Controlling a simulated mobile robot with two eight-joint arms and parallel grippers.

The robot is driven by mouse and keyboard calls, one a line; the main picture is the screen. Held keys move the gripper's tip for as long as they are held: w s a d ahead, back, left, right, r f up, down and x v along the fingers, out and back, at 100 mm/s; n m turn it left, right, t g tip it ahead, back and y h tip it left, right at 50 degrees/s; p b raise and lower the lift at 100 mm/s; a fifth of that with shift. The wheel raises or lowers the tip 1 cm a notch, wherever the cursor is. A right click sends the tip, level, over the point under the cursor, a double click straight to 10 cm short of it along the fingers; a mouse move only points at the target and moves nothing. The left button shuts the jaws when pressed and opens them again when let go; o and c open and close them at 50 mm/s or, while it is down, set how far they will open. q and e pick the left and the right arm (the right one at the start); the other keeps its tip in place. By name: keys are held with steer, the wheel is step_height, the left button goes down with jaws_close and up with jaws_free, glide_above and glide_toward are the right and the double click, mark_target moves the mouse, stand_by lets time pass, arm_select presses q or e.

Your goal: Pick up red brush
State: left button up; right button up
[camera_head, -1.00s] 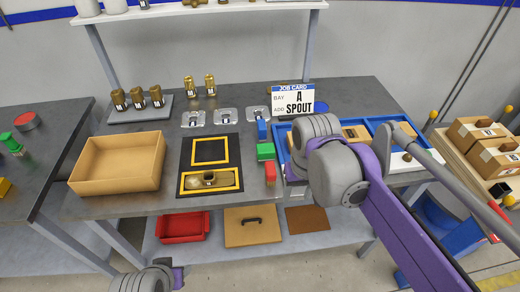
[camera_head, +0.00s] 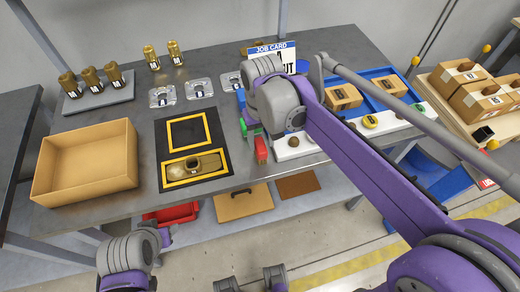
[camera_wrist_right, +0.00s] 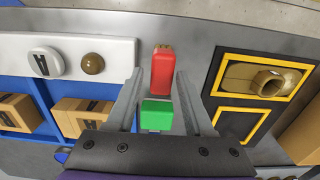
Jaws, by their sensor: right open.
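In the right wrist view the red brush (camera_wrist_right: 162,72) appears between the tips of my open right gripper (camera_wrist_right: 160,76), with no contact visible. A green brush (camera_wrist_right: 156,113) shows between the fingers, nearer the palm. In the head view my right gripper (camera_head: 250,122) is over the brush row, its fingers partly hidden by my wrist. The green brush (camera_head: 253,128) is partly covered there, and a blue one (camera_head: 241,98) stands behind it. My left gripper's fingers cannot be made out.
A white strip with round buttons (camera_head: 294,142) lies just right of the red brush. A blue tray (camera_head: 378,96) holds cardboard boxes. Left are the black mat (camera_head: 210,150) with yellow frames and brass spout, and a tan bin (camera_head: 87,165). Brass fittings stand behind.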

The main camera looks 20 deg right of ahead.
mark_target(260, 145)
step_height(260, 145, down, 5)
steer(key=shift+w+a+r, duration=0.1)
steer(key=shift+a, duration=0.05)
jaws_close()
